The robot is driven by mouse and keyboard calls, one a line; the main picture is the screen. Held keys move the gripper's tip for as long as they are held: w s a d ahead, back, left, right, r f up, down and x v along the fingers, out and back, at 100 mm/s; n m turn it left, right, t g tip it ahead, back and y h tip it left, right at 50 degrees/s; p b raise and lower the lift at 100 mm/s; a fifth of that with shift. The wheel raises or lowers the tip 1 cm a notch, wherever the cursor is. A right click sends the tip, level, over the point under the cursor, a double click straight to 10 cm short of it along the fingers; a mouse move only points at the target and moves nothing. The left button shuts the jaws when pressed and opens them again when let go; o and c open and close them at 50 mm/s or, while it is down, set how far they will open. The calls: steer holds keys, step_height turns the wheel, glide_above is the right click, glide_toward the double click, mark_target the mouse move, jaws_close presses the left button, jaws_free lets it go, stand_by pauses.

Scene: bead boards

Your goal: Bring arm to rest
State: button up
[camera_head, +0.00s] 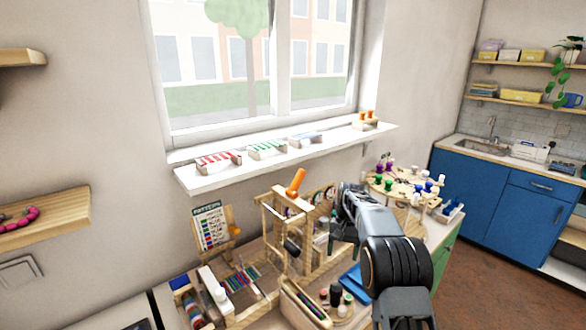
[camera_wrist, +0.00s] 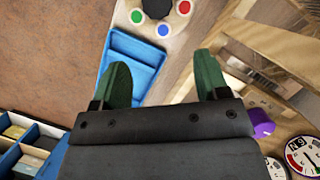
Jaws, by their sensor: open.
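My arm (camera_head: 398,265) rises from the bottom right of the head view and bends over the workbench. My gripper (camera_head: 333,240) hangs beside the wooden frame (camera_head: 283,222), with its tips partly hidden among the bench items. In the wrist view my gripper (camera_wrist: 162,82) shows two green fingers spread well apart, with nothing held between them. A blue tray (camera_wrist: 137,62) lies below the left finger and between the fingers. Light wood lies below the right finger.
The bench holds a pattern card (camera_head: 210,230), an orange-handled tool (camera_head: 296,182) and a round board with coloured pegs (camera_head: 400,184). A white sill (camera_head: 290,158) with small racks runs behind. Wrist view shows dials (camera_wrist: 301,155) at right and a divided box (camera_wrist: 30,140) at left.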

steer(key=s+a+r+n+t, duration=0.1)
steer(key=s+r+t, duration=0.3)
steer(key=s, duration=1)
steer(key=s+a+r+n+t+h, duration=0.1)
steer(key=s+r+n+t, duration=0.1)
steer(key=s, duration=1.2)
step_height(320, 180, up, 2)
steer(key=shift+s+r+n+t, duration=0.1)
steer(key=shift+s+n+t, duration=0.2)
steer(key=shift+t, duration=0.6)
